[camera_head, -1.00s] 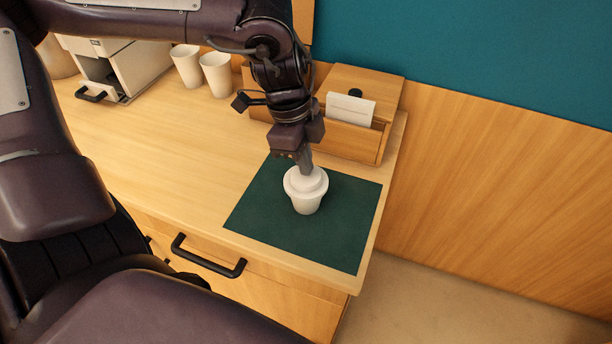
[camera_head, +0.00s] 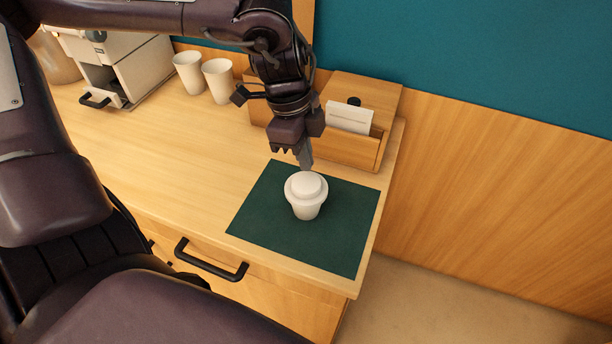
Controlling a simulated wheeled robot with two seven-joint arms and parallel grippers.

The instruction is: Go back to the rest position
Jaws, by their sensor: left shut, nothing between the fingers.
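My left gripper (camera_head: 305,163) points down just above and behind a white lidded cup (camera_head: 306,207). Its fingers are shut with nothing between them, and they look slightly apart from the lid (camera_head: 307,186). The cup stands upright on a dark green mat (camera_head: 265,225) at the right end of the wooden counter (camera_head: 150,165). My right gripper is not in view.
A wooden box (camera_head: 345,150) with a white card (camera_head: 349,117) stands behind the mat. Two white cups (camera_head: 189,72) (camera_head: 219,81) and a white machine (camera_head: 135,70) stand at the back left. A drawer with a black handle (camera_head: 210,262) faces the front.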

